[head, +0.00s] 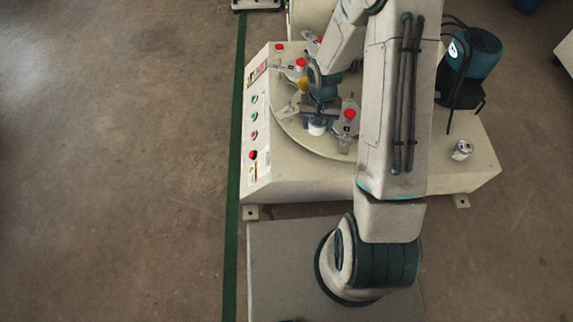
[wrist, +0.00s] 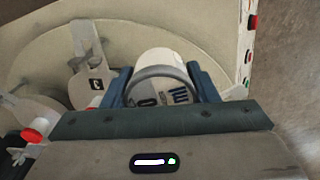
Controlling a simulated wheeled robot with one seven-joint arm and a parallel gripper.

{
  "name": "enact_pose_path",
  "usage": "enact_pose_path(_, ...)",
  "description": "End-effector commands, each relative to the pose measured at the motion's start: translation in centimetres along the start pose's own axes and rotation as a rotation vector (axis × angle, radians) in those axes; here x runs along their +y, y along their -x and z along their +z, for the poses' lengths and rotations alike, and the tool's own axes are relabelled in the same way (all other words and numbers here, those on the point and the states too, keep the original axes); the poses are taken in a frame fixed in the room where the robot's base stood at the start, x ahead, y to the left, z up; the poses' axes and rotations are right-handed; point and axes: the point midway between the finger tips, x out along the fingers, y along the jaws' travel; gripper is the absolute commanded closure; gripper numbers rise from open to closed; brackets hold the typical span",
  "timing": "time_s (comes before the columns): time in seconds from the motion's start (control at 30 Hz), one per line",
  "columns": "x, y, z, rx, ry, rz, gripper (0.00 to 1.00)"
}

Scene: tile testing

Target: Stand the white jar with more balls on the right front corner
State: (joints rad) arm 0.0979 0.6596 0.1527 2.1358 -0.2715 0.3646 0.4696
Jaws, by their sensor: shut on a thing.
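My gripper (head: 317,118) is low over the round plate of the machine, shut on a white jar (head: 316,129). In the wrist view the same white jar (wrist: 160,64) sits between the two blue fingers, with dark print on its side and a grey rim; its contents cannot be made out. A second small jar (head: 461,150), whitish with dark marks, is on the right front corner area of the machine top (head: 462,178), well apart from my gripper. Whether balls are in it is too small to tell.
The round plate (wrist: 40,58) carries several clamps with red knobs (head: 349,114) close around my gripper. A dark teal motor (head: 484,52) with black hoses stands at the back right. Buttons line the left panel (head: 254,125). The machine top beside the second jar is bare.

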Motion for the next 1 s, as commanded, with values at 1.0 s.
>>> enact_pose_path(1.0, -9.4, -10.4, 8.2, -0.001, -0.038, -0.001, 0.73)
